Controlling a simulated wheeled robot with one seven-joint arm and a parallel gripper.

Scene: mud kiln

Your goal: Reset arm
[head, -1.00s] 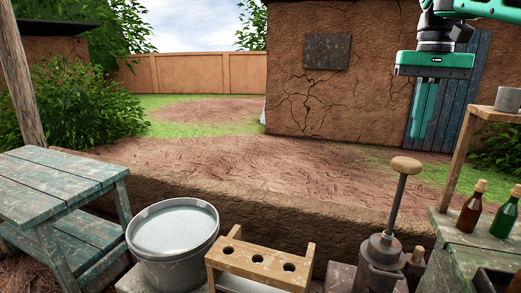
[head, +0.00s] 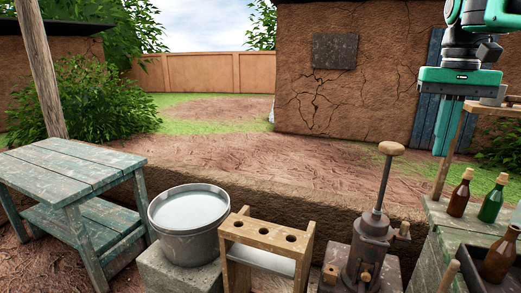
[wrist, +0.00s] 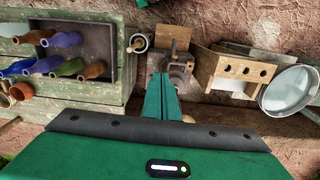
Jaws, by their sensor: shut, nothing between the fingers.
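My gripper (head: 441,152) hangs at the upper right of the head view, pointing down, with its green fingers together and nothing between them. In the wrist view my gripper (wrist: 161,82) also shows closed, high above the bench things. The metal hand press (head: 368,245) with a wooden knob stands below and to the left of it in the head view. Nothing touches the fingers.
A metal bucket (head: 188,222), a wooden rack with holes (head: 264,240) and a green-grey table (head: 75,170) stand to the left. A brown bottle (head: 460,196) and a green bottle (head: 491,202) stand at right. A dark crate (wrist: 110,38) holds several bottles. Bare ground lies beyond.

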